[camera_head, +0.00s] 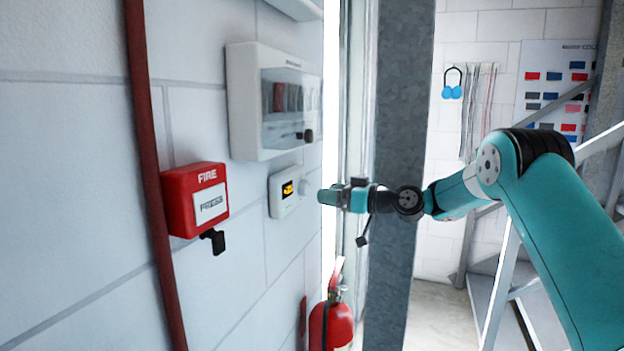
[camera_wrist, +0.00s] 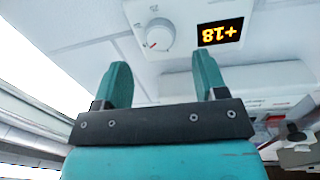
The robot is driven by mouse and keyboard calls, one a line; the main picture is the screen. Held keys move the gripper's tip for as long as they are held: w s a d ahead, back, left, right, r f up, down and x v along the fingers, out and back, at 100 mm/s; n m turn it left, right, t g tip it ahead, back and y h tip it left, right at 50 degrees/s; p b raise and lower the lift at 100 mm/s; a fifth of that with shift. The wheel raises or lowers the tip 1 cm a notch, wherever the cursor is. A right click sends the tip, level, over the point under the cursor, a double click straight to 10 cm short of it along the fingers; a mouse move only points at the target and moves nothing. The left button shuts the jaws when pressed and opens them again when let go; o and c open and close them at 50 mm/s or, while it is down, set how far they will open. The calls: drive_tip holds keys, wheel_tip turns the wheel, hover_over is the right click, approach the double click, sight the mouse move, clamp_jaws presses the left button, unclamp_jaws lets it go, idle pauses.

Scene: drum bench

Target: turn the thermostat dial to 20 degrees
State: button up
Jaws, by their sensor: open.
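The thermostat (camera_head: 285,193) is a small white box on the white block wall, with a dark display showing yellow digits. The wrist view shows its display (camera_wrist: 220,32) upside down, reading +18. The round white dial (camera_wrist: 156,36) beside the display has a red pointer mark; in the head view the dial (camera_head: 304,187) sits on the box's right side. My gripper (camera_head: 323,196) is just right of the dial in the head view, apart from it. In the wrist view my gripper's two teal fingers (camera_wrist: 163,80) are spread and empty, and the dial lies beyond the gap between their tips.
A breaker box (camera_head: 243,100) with a clear cover juts from the wall above the thermostat. A red fire call box (camera_head: 182,202) is to the left, beside a red pipe (camera_head: 153,180). A red extinguisher (camera_head: 331,325) stands below. A grey steel column (camera_head: 402,110) is behind my arm.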

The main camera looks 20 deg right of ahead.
sight(307, 190)
drive_tip(key=p+x, duration=0.2)
drive_tip(key=x, duration=0.3)
drive_tip(key=shift+w+a, duration=0.1)
drive_tip(key=shift+a, duration=0.05)
drive_tip(key=c, duration=0.9)
